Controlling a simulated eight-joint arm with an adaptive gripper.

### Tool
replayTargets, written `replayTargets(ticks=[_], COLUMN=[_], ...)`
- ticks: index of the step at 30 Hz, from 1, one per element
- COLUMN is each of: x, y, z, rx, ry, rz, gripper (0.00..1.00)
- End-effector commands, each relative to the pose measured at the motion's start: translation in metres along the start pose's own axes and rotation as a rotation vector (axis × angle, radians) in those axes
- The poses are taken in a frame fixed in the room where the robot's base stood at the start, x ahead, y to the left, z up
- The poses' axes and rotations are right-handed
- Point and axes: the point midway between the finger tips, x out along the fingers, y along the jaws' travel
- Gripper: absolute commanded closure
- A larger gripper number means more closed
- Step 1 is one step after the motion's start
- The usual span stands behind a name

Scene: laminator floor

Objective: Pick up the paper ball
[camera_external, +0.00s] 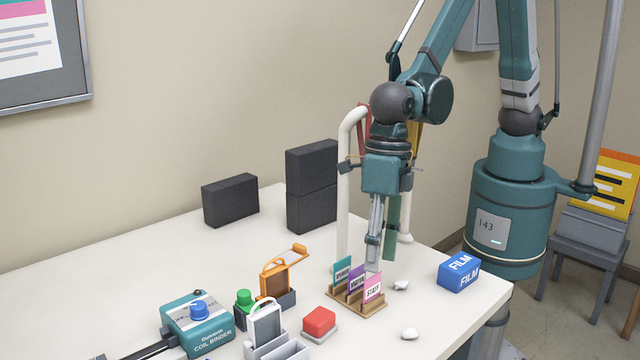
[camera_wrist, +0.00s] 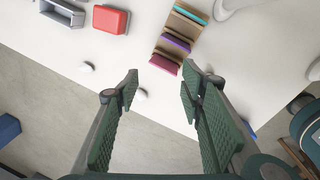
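Two small crumpled white paper balls lie on the white table. One paper ball (camera_external: 401,285) is just right of the card holder; in the wrist view this ball (camera_wrist: 141,94) shows between my fingers, nearer the left one. The other paper ball (camera_external: 409,333) is closer to the table's front edge and shows left of my fingers in the wrist view (camera_wrist: 86,67). My gripper (camera_external: 382,262) points down above the table, behind the card holder in the external view. In the wrist view my gripper (camera_wrist: 162,84) is open, with nothing held between its green pads.
A wooden card holder (camera_external: 358,306) with coloured cards stands close to the nearer ball. A red button block (camera_external: 319,321), a blue film box (camera_external: 459,273), a coil binder (camera_external: 196,323) and black boxes (camera_external: 312,186) stand around. A white curved pipe (camera_external: 343,200) rises behind my gripper.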

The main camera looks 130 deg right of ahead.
Motion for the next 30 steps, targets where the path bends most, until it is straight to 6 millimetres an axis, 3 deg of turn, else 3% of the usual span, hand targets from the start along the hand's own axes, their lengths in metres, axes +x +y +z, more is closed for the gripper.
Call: replayTargets(ticks=[3, 9, 23, 30], x=[0.011, 0.017, 0.019, 0.034], y=[-0.048, -0.088, -0.092, -0.095], z=[-0.02, -0.035, -0.036, -0.036], rx=[-0.026, -0.041, -0.041, -0.041], ry=[0.002, 0.004, 0.004, 0.004], rz=[-0.084, -0.153, -0.161, -0.161], gripper=[0.61, 0.61, 0.61, 0.61])
